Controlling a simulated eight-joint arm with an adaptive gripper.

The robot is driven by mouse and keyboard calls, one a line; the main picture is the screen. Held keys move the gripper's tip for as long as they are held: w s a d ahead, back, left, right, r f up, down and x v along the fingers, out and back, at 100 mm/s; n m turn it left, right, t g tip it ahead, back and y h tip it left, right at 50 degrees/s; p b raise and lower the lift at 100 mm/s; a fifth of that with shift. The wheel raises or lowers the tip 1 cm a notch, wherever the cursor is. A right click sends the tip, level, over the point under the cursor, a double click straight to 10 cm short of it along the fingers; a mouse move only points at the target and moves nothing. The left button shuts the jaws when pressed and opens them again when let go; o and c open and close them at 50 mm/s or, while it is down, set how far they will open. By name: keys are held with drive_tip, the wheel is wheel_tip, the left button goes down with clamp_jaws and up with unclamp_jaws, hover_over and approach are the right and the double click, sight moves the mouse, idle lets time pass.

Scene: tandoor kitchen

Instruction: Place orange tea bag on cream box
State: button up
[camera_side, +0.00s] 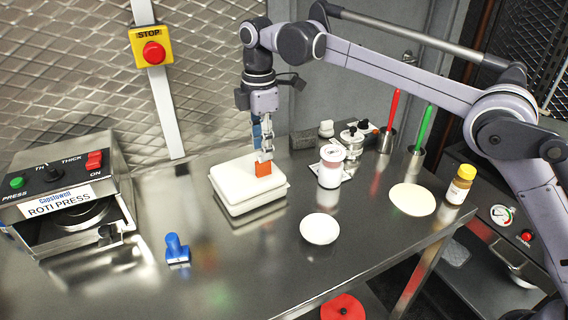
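The cream box (232,183) stands on the steel table, left of the middle of the picture, with its lid closed. The orange tea bag (264,169) is upright over the right part of the lid. My gripper (263,155) points down and its fingers are at the tea bag's top edge, shut on it. The tea bag's lower edge is at the lid; I cannot tell whether it touches.
A roti press (70,195) stands at the left and a blue stamp-like object (176,249) near the front. The front middle of the table is clear.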

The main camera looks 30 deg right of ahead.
wheel_tip(320, 180, up, 2)
drive_tip(key=shift+r, duration=0.25)
drive_tip(key=shift+d+r, duration=0.25)
drive_tip(key=shift+r, duration=0.15)
drive_tip(key=s+d+r+m+t, duration=0.2)
drive_tip(key=s+d+m, duration=0.3)
drive_tip(key=d, duration=0.3)
drive_tip(key=s+d+r+m+t, duration=0.2)
drive_tip(key=s+d+m, duration=0.2)
drive_tip(key=s+d, duration=0.3)
drive_tip(key=s+d+f+m+t, duration=0.3)
drive_tip(key=s+d+f+m, duration=0.6)
drive_tip(key=s, duration=0.5)
wheel_tip(320, 180, down, 3)
drive_tip(key=shift+s+d+r, duration=0.15)
drive_tip(key=shift+d, duration=0.1)
